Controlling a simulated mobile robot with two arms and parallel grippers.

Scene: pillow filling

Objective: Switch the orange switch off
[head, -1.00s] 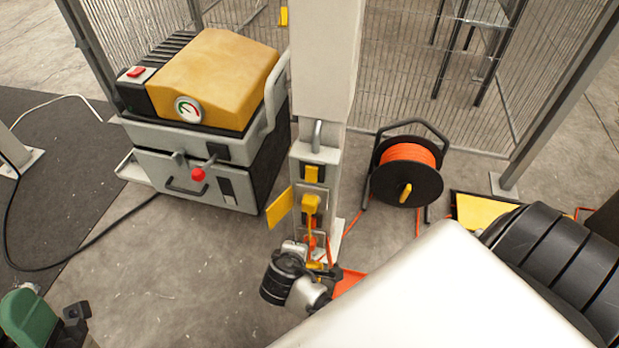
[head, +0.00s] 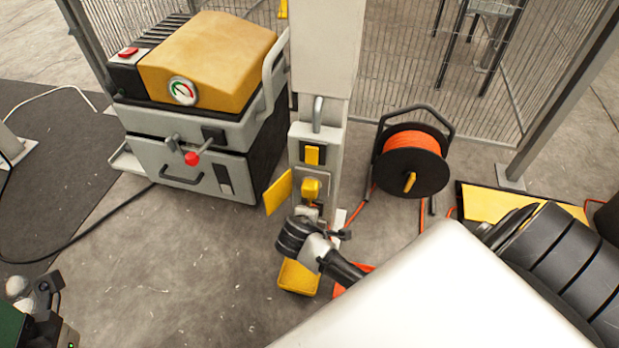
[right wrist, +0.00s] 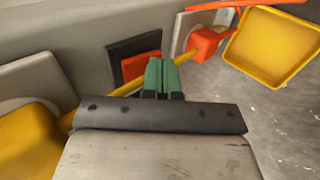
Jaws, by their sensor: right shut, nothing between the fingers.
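The orange switch (right wrist: 141,66) sits on a dark plate on the post, seen in the right wrist view. My right gripper (right wrist: 163,74) is shut and empty, its green fingertips over the right edge of the switch; I cannot tell whether they touch it. In the head view my right wrist (head: 305,240) hides the orange switch. Above it on the post are a yellow switch (head: 312,155) and a yellow plug (head: 311,188). Part of my left arm's end (head: 45,288) shows at the lower left; its finger state is unclear.
A yellow bar runs to an orange plug (right wrist: 207,40) beside the orange switch. An open yellow cover (right wrist: 272,48) sticks out beyond it. An orange cable reel (head: 411,158) stands right of the post (head: 325,50). A yellow-topped machine (head: 208,62) stands left.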

